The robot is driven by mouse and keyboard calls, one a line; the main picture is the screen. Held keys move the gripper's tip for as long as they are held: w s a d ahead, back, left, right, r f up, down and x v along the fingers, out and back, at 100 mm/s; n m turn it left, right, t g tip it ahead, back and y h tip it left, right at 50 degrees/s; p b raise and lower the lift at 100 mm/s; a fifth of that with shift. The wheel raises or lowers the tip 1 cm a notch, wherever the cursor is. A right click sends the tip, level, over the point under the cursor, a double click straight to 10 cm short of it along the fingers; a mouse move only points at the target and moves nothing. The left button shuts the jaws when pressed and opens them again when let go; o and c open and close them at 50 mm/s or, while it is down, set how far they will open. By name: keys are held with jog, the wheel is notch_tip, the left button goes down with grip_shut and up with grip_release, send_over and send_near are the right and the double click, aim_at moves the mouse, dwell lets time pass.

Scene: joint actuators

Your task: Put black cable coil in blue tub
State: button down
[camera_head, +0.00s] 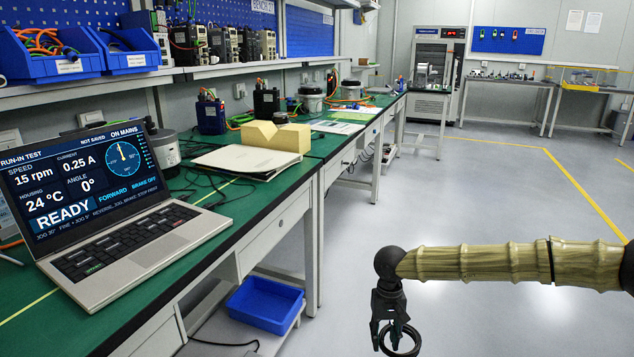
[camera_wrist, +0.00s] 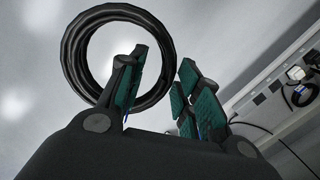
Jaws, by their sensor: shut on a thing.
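The black cable coil (camera_head: 418,340) hangs from my gripper (camera_head: 389,322) at the bottom of the head view, over open floor. In the wrist view my gripper (camera_wrist: 163,75) is shut on the coil (camera_wrist: 73,50). One side of the ring passes between the fingers, and most of it stands out to the left. The blue tub (camera_head: 265,305) sits low under the green bench, left of my gripper and apart from it. Its visible inside looks empty. The tub is not visible in the wrist view.
The green bench (camera_head: 262,190) with a laptop (camera_head: 110,215) and papers stands left, above the tub. Blue bins (camera_head: 55,68) with cables are on the upper shelf. Bench legs (camera_head: 312,250) stand beside the tub. Grey floor (camera_head: 450,200) is clear around my arm.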

jog(key=s+r+p, duration=0.3)
jog(key=r+p, duration=0.7)
jog(key=p, duration=0.1)
jog(key=s+r+p, duration=0.4)
jog(key=r+p, duration=0.6)
jog(key=p, duration=0.1)
jog(key=s+r+p, duration=0.4)
jog(key=r+p, duration=0.6)
jog(key=p, duration=0.1)
jog(key=shift+s+r, duration=0.15)
